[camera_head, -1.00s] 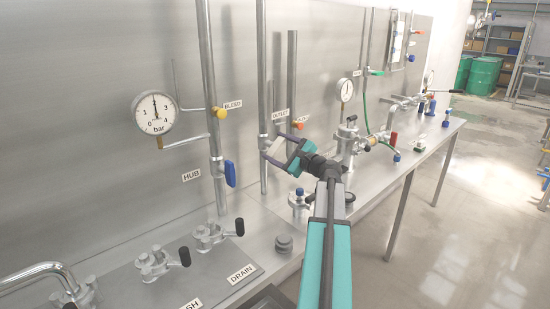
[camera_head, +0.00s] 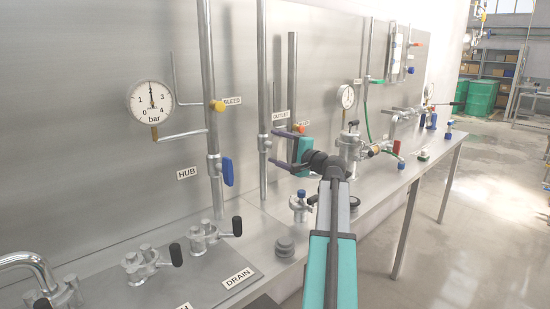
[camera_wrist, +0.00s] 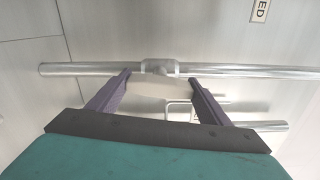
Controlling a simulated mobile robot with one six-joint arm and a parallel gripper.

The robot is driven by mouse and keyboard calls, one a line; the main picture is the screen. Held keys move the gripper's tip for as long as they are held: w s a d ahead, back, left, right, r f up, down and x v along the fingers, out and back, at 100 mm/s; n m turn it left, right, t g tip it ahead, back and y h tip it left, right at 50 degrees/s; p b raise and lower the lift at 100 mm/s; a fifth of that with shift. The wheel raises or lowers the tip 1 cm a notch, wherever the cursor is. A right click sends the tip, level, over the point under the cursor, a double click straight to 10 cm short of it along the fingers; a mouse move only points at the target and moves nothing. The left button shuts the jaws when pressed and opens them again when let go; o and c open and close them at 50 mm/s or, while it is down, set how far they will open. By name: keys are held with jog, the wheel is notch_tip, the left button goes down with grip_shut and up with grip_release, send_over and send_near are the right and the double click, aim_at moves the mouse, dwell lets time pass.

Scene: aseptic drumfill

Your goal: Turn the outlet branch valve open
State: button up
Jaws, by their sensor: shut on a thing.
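The outlet branch valve (camera_head: 264,142) sits on a thin upright pipe, left of the OUTLET sign (camera_head: 281,115). In the wrist view the valve body (camera_wrist: 158,68) shows on the pipe, which runs across the picture. A pale, flat handle (camera_wrist: 160,88) stands out from the body towards me. My gripper (camera_head: 277,148) has its purple fingers either side of this handle, near the valve. In the wrist view my gripper (camera_wrist: 160,80) spans the handle's width, one finger at each end. In the head view the handle is mostly hidden by the fingers.
A thicker pipe with a blue HUB handle (camera_head: 228,171) and a yellow BLEED knob (camera_head: 218,106) stands to the left. An orange knob (camera_head: 300,129) is just behind my gripper. Blue-topped fitting (camera_head: 300,203) and steel vessel (camera_head: 350,150) stand on the bench nearby.

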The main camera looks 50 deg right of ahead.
jog(key=shift+w+r+n+b, duration=0.1)
jog(key=shift+n+b, duration=0.6)
jog(key=shift+n, duration=0.1)
jog(key=o, duration=1)
jog(key=shift+o, duration=0.2)
jog(key=s+a, duration=0.1)
jog(key=s, duration=1.3)
jog(key=shift+w, duration=0.1)
